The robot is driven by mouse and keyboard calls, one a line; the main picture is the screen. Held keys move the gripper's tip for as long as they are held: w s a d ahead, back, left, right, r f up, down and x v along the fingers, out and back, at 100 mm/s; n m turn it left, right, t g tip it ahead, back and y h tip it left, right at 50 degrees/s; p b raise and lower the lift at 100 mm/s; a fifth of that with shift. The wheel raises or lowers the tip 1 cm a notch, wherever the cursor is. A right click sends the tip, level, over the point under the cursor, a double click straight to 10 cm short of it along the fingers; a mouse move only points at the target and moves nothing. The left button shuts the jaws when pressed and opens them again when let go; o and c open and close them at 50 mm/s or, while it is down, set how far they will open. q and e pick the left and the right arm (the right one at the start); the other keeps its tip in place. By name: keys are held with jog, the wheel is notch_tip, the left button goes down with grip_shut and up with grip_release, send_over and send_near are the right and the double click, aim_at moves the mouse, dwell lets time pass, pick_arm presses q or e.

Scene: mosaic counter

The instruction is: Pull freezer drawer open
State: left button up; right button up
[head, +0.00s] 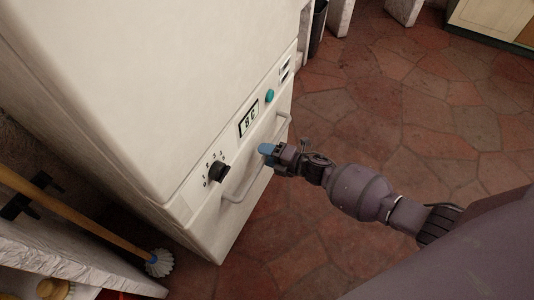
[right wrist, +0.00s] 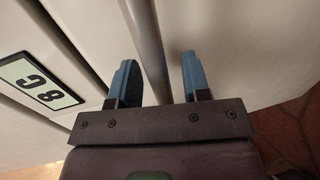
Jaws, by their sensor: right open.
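The freezer drawer (head: 223,240) is the lower front of a white freezer (head: 180,80) in the head view. It looks shut. Its long pale bar handle (head: 242,187) runs along the front below the control panel. My right gripper (head: 268,151) is at the middle of the handle. In the right wrist view my right gripper (right wrist: 158,80) is open, with one blue finger on each side of the handle bar (right wrist: 148,45). I cannot tell whether either finger touches the bar. My left gripper is not in view.
The panel has a black knob (head: 217,172), a display (head: 249,119) and a teal button (head: 269,96). A broom (head: 100,225) and a white shelf (head: 65,255) stand at the left. The tiled floor (head: 400,100) in front of the freezer is clear.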

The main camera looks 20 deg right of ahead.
jog(key=shift+c, duration=0.4)
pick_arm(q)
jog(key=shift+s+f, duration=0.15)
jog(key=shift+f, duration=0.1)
pick_arm(e)
grip_shut()
jog(key=shift+s+d, duration=0.1)
jog(key=shift+s+d, duration=0.2)
jog(key=shift+s, duration=0.05)
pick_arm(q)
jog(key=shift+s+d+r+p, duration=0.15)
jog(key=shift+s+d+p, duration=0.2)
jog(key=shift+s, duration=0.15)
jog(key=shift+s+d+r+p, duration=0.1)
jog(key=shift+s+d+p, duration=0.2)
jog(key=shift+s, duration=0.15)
pick_arm(e)
jog(key=f+v, duration=0.3)
jog(key=v, duration=1.2)
jog(key=s+f+v, duration=0.1)
jog(key=f+v, duration=0.2)
jog(key=v, duration=1.3)
jog(key=shift+s+d, duration=0.15)
jog(key=shift+d, duration=0.25)
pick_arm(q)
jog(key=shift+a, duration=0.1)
